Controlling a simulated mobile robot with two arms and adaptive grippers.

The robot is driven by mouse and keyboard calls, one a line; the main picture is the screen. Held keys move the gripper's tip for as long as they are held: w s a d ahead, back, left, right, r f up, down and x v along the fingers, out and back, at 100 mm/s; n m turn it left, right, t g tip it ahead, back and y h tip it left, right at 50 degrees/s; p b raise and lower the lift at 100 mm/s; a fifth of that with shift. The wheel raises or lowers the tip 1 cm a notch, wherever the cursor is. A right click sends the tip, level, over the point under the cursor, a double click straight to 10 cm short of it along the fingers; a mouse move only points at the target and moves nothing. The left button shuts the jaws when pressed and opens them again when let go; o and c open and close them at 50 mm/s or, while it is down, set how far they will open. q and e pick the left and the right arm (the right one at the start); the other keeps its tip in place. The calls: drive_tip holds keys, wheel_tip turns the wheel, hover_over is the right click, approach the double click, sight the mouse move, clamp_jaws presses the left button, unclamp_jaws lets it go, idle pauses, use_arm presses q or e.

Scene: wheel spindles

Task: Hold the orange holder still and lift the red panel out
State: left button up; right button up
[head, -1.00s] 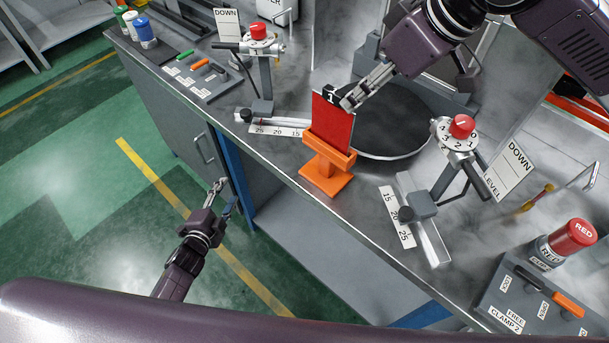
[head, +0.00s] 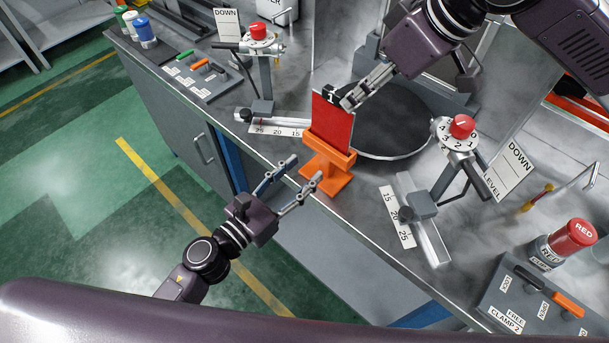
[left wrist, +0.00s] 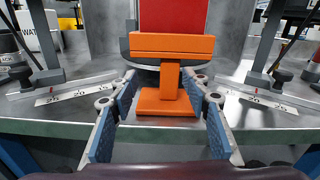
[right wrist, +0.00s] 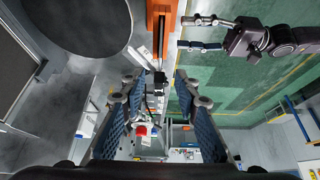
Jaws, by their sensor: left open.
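The red panel (head: 331,124) stands upright in the orange holder (head: 326,176) near the bench's front edge. A black tab marked 1 (head: 331,95) is at the panel's top. My left gripper (head: 305,170) is open at the bench edge in front of the holder. In the left wrist view the holder's post (left wrist: 169,82) shows between and beyond its fingers. My right gripper (head: 352,101) is at the panel's top. In the right wrist view its fingers (right wrist: 161,80) are apart, with the black tab between them and a gap on the right side.
A dark round plate (head: 395,125) lies behind the holder. Clamp stands with red knobs (head: 258,31) (head: 462,127) and scale rails flank it. A control box (head: 530,300) sits at the lower right. Open floor (head: 80,220) lies in front of the bench.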

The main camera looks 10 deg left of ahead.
sight(324, 160)
use_arm(q)
drive_tip(key=shift+m, duration=0.6)
drive_tip(key=shift+s+d+x, duration=0.15)
drive_tip(key=shift+d+x, duration=0.05)
drive_tip(key=shift+x, duration=1.05)
drive_tip(key=shift+s+d+x, duration=0.15)
drive_tip(key=shift+d+x, duration=0.1)
drive_tip(key=shift+x, duration=1.05)
drive_tip(key=shift+s+d+x, duration=0.15)
drive_tip(key=shift+d+x, duration=0.05)
drive_tip(key=shift+x, duration=1.05)
drive_tip(key=shift+c, duration=0.5)
